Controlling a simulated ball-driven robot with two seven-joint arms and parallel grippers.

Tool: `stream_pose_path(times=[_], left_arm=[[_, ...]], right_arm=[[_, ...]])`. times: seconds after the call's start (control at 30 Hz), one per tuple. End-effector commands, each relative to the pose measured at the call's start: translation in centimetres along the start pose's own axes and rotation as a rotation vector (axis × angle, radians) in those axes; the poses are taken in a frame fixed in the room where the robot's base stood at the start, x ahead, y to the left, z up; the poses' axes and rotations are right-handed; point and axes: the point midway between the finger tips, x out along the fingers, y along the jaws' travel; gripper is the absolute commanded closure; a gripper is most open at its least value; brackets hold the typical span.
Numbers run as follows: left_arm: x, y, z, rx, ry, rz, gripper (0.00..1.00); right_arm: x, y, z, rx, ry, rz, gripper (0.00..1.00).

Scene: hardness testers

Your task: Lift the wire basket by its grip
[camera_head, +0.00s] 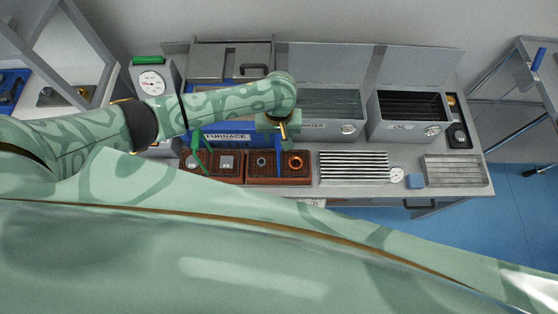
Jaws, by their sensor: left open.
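Two brown basket-like trays stand side by side at the front of the bench. The left one (228,178) holds small grey blocks and has a green upright grip (196,142). The right one (258,180) holds round pieces, one copper-coloured, and has a blue upright grip (278,165). I cannot tell their wire mesh clearly at this size. My left gripper (277,132) is open, pointing down, above and behind the right tray near the top of the blue grip. I cannot tell whether its fingers touch the grip. My right gripper is out of view.
A blue furnace (228,138) is partly hidden behind my left arm. Tanks marked water (330,128) and oil (405,128) stand right of it. A dial tester (151,83) stands left.

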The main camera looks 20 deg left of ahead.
Motion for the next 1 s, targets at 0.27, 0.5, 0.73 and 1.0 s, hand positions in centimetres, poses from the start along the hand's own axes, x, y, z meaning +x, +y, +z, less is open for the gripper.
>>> stream_pose_path(times=[0.27, 0.5, 0.73, 1.0], left_arm=[[3.6, 0.1, -0.3, 0.0, 0.0, -0.001, 0.55], [5.8, 0.1, -0.4, 0.001, 0.003, 0.0, 0.55], [5.6, 0.1, -0.4, 0.001, 0.003, 0.001, 0.66], [5.5, 0.1, -0.4, 0.001, 0.004, 0.002, 1.0]], right_arm=[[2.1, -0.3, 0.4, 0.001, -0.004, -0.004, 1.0], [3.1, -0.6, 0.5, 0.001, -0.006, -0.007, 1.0], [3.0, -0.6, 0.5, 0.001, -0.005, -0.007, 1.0], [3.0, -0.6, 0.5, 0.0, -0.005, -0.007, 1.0]])
